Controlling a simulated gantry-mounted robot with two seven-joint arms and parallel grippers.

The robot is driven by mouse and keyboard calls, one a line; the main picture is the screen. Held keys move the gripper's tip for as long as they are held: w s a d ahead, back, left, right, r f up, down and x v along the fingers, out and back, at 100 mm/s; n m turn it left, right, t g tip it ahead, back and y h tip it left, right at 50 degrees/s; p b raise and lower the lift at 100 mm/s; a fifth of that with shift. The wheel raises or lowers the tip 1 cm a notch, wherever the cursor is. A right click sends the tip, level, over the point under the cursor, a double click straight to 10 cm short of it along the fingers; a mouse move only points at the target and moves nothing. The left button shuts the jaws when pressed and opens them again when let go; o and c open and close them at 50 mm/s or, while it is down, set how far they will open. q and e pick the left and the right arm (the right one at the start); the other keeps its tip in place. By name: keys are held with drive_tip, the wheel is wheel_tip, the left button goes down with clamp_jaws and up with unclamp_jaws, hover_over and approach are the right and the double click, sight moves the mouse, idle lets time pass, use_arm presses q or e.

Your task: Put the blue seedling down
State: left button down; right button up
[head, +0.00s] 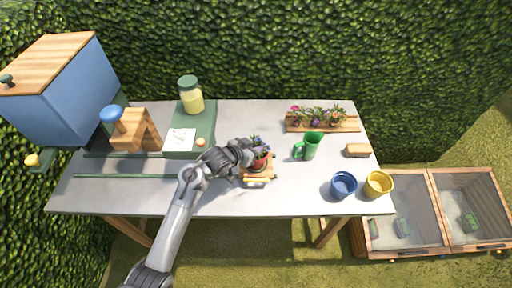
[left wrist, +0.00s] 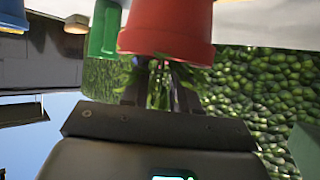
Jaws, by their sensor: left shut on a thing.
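The blue seedling (head: 258,141) shows as dark green leaves with small blue-violet flowers. My left gripper (head: 250,154) is shut on it from the left, at the middle of the table. In the left wrist view my left gripper (left wrist: 160,80) has its two fingers around green stems (left wrist: 158,92), right at the rim of a red pot (left wrist: 168,28). The red pot (head: 261,163) is partly hidden by the gripper in the head view. It is over a small wooden stand (head: 258,180); I cannot tell whether the seedling's roots rest in it. My right gripper is not in view.
A wooden planter (head: 322,124) with flowers is at the back. A jar (head: 190,96) and blue box (head: 65,95) stand left. The front left tabletop (head: 120,198) is clear.

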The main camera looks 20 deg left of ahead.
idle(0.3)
use_arm(q)
drive_tip(key=c, duration=1.1)
unclamp_jaws()
drive_tip(key=shift+f, duration=0.1)
